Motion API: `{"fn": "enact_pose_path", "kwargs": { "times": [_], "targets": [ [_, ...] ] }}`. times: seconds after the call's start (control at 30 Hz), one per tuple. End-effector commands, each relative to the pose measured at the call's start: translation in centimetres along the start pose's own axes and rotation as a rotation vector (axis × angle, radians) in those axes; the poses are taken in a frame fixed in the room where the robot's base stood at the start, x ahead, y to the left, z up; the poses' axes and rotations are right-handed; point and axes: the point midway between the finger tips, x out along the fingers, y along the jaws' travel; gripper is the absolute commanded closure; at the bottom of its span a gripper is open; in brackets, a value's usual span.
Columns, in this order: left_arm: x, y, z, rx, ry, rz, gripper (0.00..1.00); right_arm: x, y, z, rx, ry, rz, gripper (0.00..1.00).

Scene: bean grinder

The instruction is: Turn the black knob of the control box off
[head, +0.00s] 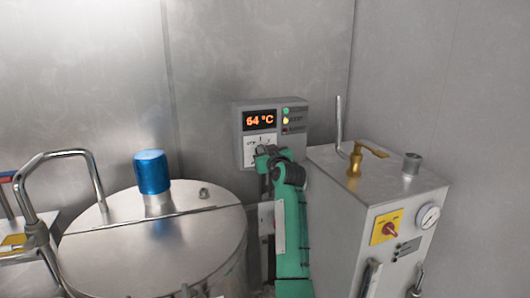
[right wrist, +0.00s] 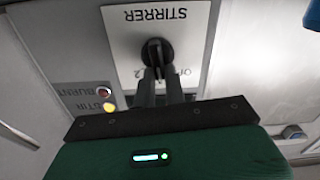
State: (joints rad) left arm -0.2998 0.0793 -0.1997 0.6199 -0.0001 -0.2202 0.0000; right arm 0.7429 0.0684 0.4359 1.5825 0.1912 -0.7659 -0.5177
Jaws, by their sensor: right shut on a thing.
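The grey control box (head: 240,118) hangs on the back wall in the head view, its orange display reading 64 °C. My right gripper (head: 264,158) is at the lower part of its front and covers much of the white dial plate (head: 250,146). In the right wrist view, the white plate (right wrist: 188,30) appears upside down, lettered STIRRER. The black knob (right wrist: 157,50) sits on it, and my right gripper's fingers (right wrist: 158,74) are shut on it. The fingers partly hide the scale marks. My left gripper is not in view.
Small lamps (head: 286,120) line the box's right side; the yellow one is lit. A steel drum with a blue cap (head: 152,172) stands at left. A steel cabinet (head: 350,195) with a brass lever (head: 354,160), red switch (head: 390,229) and gauge (head: 429,216) stands close at right.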

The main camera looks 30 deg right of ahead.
Motion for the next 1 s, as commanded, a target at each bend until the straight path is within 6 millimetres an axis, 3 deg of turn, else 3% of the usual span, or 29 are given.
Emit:
{"fn": "enact_pose_path", "kwargs": {
  "times": [0.6,1.0],
  "targets": [
    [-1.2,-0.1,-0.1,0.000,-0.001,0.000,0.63,0.0,-0.7,0.2,-0.499,-0.003,-0.001,1.00],
    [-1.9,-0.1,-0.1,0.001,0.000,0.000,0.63,0.0,-1.0,0.4,-0.651,-0.002,-0.001,1.00]
  ]
}}
